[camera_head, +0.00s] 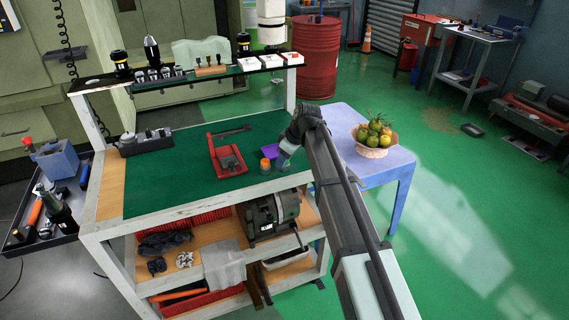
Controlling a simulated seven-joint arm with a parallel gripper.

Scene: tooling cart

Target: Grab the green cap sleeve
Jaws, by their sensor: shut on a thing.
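My gripper (285,153) reaches over the right part of the cart's green mat (190,187), with its fingers pointing down and left. It is shut on a small greenish piece (283,161) at its fingertips, which fits the green cap sleeve. The piece is mostly hidden by the fingers, and its exact shape cannot be made out. It is low over the mat; I cannot tell whether it touches. A small orange-topped item (265,164) stands just left of the fingertips. A purple piece (258,150) lies just behind it.
A red tray with a tool (229,160) lies left of my gripper. A dark block with small parts (146,142) stands at the mat's left. A raised shelf (180,81) with tools spans the back. A blue table with a fruit basket (372,151) stands at right.

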